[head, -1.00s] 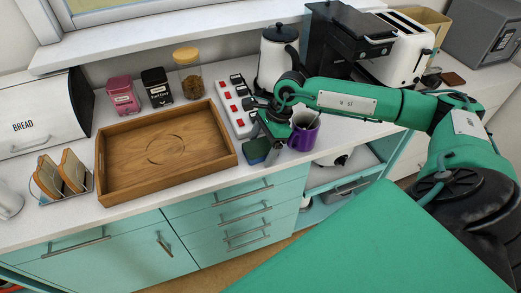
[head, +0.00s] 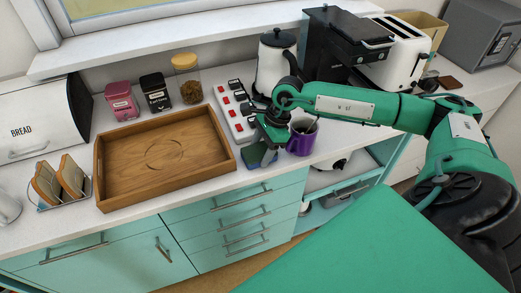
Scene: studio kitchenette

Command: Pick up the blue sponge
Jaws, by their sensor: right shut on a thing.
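The blue sponge (head: 253,156) is a small dark block, with a green face showing, at the front edge of the white counter, just right of the wooden tray. My right gripper (head: 267,152) points down and is shut on the sponge from above. The fingers hide the right part of the sponge. I cannot tell any gap between the sponge and the counter. My left gripper is not in the head view.
A purple mug (head: 302,140) stands close to the right of my gripper. A power strip (head: 234,112) with red switches and a white kettle (head: 274,65) stand behind. The wooden tray (head: 112,192) fills the counter to the left.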

